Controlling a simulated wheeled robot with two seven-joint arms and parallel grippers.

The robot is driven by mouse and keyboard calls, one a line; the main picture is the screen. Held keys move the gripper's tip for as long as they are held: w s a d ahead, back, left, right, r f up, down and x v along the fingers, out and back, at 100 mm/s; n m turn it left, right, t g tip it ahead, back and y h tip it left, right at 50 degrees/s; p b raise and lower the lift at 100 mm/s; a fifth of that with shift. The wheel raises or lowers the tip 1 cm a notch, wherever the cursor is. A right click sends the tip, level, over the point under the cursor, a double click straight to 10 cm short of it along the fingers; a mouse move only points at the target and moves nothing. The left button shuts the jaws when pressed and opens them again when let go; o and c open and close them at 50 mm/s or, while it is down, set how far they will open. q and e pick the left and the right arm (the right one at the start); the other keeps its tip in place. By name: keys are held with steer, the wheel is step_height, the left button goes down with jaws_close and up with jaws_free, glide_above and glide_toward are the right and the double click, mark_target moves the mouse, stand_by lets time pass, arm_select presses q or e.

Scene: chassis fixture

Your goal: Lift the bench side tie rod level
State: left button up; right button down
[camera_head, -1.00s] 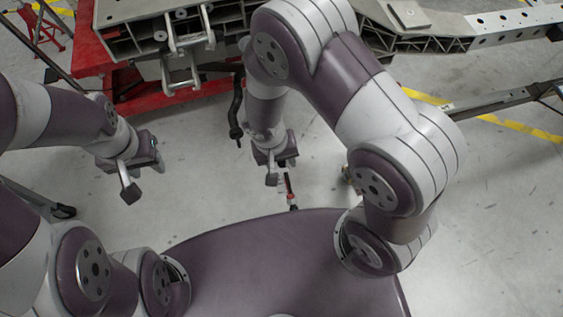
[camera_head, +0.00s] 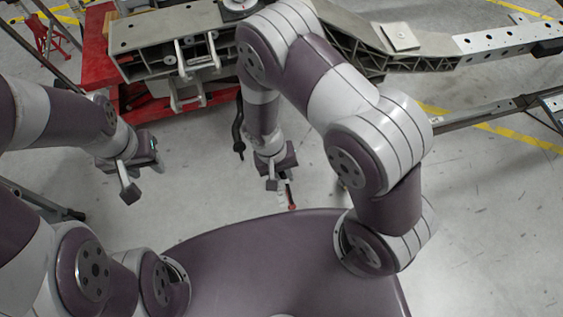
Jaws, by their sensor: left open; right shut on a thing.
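My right gripper (camera_head: 275,178) hangs over the floor just beyond my body, left of centre in the head view. My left gripper (camera_head: 140,178) is open and empty to the left, well apart from the rod. A black curved bar (camera_head: 239,128) hangs below the fixture, left of my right forearm; whether it joins the held rod is not visible.
The grey metal chassis fixture (camera_head: 150,35) spans the back, with a red base (camera_head: 96,40) under its left end and a perforated rail (camera_head: 505,42) to the right. A dark metal beam (camera_head: 490,108) lies at right. Bare floor separates the grippers.

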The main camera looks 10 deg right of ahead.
steer(key=r+p, duration=0.2)
steer(key=r+g+p, duration=0.1)
steer(key=r+p, duration=0.1)
steer(key=r+g+p, duration=0.1)
steer(key=r+p, duration=0.1)
steer(key=shift+s+r, duration=0.2)
steer(key=shift+s, duration=0.1)
steer(key=shift+s+r+g+p, duration=0.1)
steer(key=shift+r+g+p, duration=0.25)
steer(key=shift+r+g, duration=0.3)
arm_select(q)
step_height(320, 180, up, 9)
arm_select(e)
steer(key=shift+f, duration=0.1)
steer(key=c, duration=1.1)
jaws_free()
arm_select(q)
steer(key=shift+s+d+r, duration=0.1)
